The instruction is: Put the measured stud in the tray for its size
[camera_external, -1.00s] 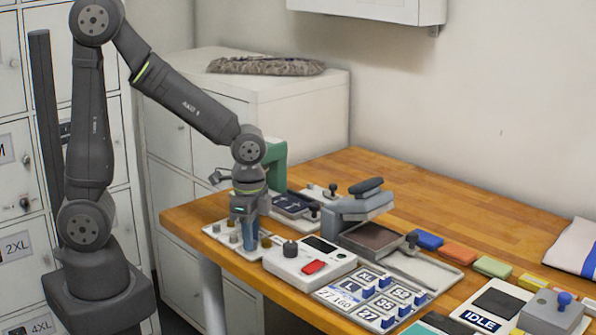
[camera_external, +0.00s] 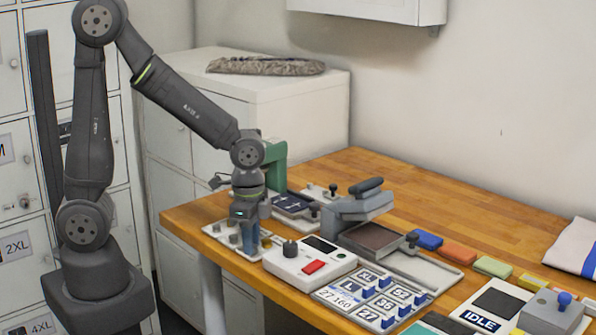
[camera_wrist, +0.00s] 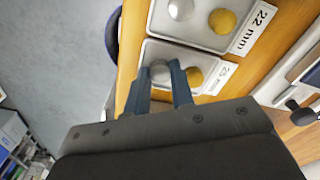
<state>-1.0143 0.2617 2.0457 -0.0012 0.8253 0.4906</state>
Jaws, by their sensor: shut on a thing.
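My gripper (camera_wrist: 158,80) is down at the small trays, its blue fingers shut on a silver stud (camera_wrist: 159,71). The stud shows between the fingertips, over the second tray (camera_wrist: 150,48), whose label is partly blurred. I cannot tell whether the stud touches that tray. A gold stud (camera_wrist: 194,77) sits there just outside the right finger. The tray labelled 22 mm (camera_wrist: 160,28) holds another silver stud (camera_wrist: 181,8) and a gold stud (camera_wrist: 222,21). In the external view my gripper (camera_external: 250,248) is at the light stud trays (camera_external: 213,231) on the table's left edge.
A white device with a black knob and red button (camera_external: 310,264) stands just right of my gripper. A label board (camera_external: 335,297), a grey press (camera_external: 360,205) and coloured blocks (camera_external: 457,253) lie further right. The table's back (camera_external: 400,180) is clear.

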